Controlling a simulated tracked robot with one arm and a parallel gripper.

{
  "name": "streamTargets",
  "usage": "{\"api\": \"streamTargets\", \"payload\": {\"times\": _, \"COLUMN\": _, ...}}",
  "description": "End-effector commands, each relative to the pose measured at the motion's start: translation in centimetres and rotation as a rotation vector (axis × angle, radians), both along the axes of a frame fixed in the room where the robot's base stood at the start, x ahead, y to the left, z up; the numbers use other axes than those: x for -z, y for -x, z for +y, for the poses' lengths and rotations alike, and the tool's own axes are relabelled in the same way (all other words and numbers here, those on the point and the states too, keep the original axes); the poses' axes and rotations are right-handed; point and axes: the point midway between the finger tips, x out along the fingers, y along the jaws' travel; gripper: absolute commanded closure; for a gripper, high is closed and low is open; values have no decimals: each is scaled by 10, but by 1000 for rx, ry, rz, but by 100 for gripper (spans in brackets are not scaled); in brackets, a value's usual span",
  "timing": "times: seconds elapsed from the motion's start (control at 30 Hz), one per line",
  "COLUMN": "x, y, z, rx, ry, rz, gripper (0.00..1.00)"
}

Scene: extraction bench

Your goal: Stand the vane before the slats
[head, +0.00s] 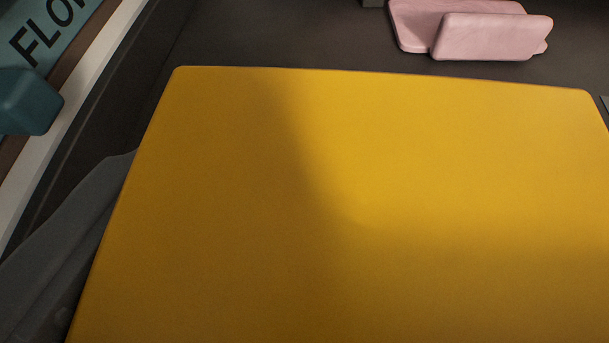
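A large flat yellow panel (400,160), which I take to be the vane, fills most of the head view, very close to the camera. Its far edge and rounded far corners show, and it widens toward the bottom, where the frame cuts it off. A dark grey form (65,255) at the lower left, probably part of my gripper, runs in behind the panel's left edge. The panel hides the fingertips, so their grip cannot be seen. I cannot make out any slats.
A pink piece (495,37) with a raised block stands beyond the panel, at the top right. At the upper left are a teal block (28,100), a partly cut-off lettered sign (75,12) and a pale strip (70,105). The dark surface (270,35) between them looks mostly clear.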

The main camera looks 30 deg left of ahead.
Motion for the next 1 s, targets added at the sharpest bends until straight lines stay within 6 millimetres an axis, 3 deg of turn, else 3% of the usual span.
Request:
{"api": "streamTargets", "payload": {"times": 0.3, "x": 32, "y": 0, "z": -2, "rx": 2, "ry": 4, "rz": 1, "gripper": 45}}
{"api": "streamTargets", "payload": {"times": 0.67, "x": 34, "y": 0, "z": -1, "rx": 1, "ry": -1, "rz": 0, "gripper": 45}}
{"api": "streamTargets", "payload": {"times": 0.7, "x": 34, "y": 0, "z": -2, "rx": 1, "ry": -1, "rz": 0, "gripper": 10}}
{"api": "streamTargets", "payload": {"times": 0.73, "x": 34, "y": 0, "z": -2, "rx": 1, "ry": -1, "rz": 0, "gripper": 2}}
{"api": "streamTargets", "payload": {"times": 1.0, "x": 33, "y": 0, "z": -3, "rx": 3, "ry": 0, "rz": 1, "gripper": 0}}
